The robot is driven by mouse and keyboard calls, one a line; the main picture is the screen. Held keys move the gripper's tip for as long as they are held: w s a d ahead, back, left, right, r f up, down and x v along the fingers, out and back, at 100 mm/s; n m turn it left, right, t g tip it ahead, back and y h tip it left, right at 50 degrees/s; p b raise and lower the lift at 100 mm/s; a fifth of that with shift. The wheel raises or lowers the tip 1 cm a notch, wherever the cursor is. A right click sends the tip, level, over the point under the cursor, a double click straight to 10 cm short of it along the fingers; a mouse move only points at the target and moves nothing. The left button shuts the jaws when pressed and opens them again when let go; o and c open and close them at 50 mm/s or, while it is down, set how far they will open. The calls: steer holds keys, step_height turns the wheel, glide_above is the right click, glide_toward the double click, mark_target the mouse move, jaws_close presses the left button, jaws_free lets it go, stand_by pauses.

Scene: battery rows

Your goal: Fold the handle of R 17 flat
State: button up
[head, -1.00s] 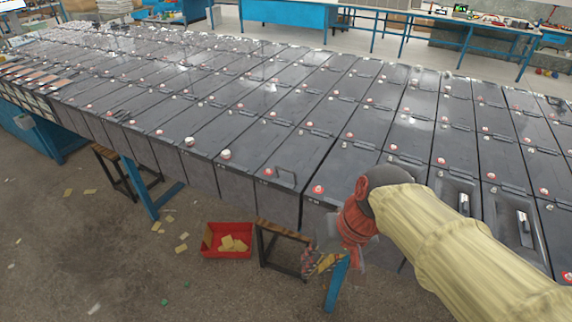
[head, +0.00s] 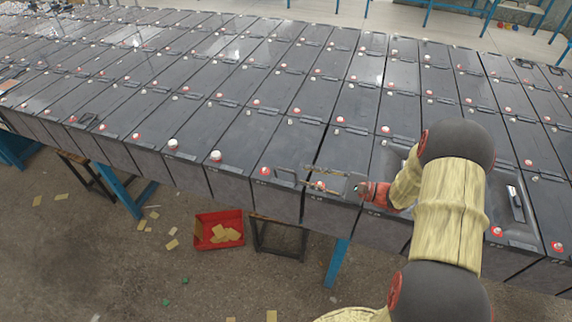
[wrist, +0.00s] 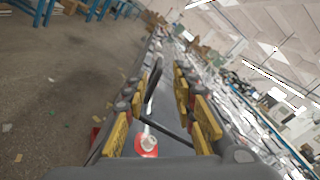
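A black handle (head: 287,177) stands raised on a dark grey battery (head: 253,150) in the front row; I take this to be R 17, though its label is too small to read. A red terminal (head: 265,171) sits just left of the handle. My gripper (head: 306,179) is just right of the handle, low over the neighbouring battery, its fingers pointing left. It is open and holds nothing. In the wrist view, the yellow-padded fingers (wrist: 163,112) are spread, and the dark handle (wrist: 153,88) shows between them. I cannot tell whether they touch it.
Batteries with terminals fill the long bench in close rows. A battery at the right has a recessed lever (head: 515,203). A red bin (head: 219,231) and a dark stool (head: 279,237) stand below the front edge.

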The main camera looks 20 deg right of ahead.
mark_target(294, 172)
steer(key=x, duration=0.7)
steer(key=shift+w+a+b, duration=0.25)
steer(key=shift+b, duration=0.15)
steer(key=c, duration=0.4)
jaws_close()
